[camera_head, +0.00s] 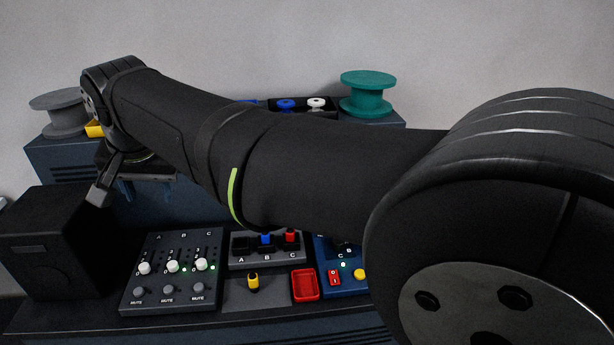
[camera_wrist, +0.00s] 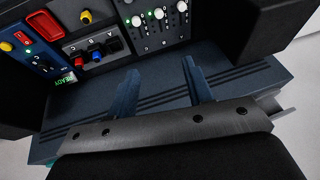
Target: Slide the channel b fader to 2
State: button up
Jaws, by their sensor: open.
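The fader panel (camera_head: 132,292) is a dark box on the desk with columns A, B and C, white fader knobs and grey MUTE buttons. The channel B fader knob (camera_head: 172,266) is the middle one and sits low in its slot, near the 0 end; its exact mark is too small to read. In the wrist view the panel appears turned around, with the B knob (camera_wrist: 159,13) near the top edge. My gripper (camera_head: 138,188) is open and empty, above and behind the panel, apart from it. Its two blue fingers (camera_wrist: 160,68) point toward the panel.
A black speaker box (camera_head: 50,250) stands left of the panel. To the right are a socket block (camera_head: 268,263) with plugs, a red tray (camera_head: 305,286), a yellow-topped plug (camera_head: 253,281) and a blue switch box (camera_head: 345,287). Spools stand on the shelf behind, including a teal spool (camera_head: 368,92).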

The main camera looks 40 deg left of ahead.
jog(key=w+a+f+m+h, duration=0.2)
jog(key=a+f, duration=0.4)
jog(key=a, duration=0.2)
jog(key=m+g+h, duration=0.1)
jog(key=h, duration=0.1)
send_near(172, 264)
notch_tip(172, 264, down, 9)
jog(key=shift+w+a+r, duration=0.1)
jog(key=shift+a+r, duration=0.05)
grip_shut()
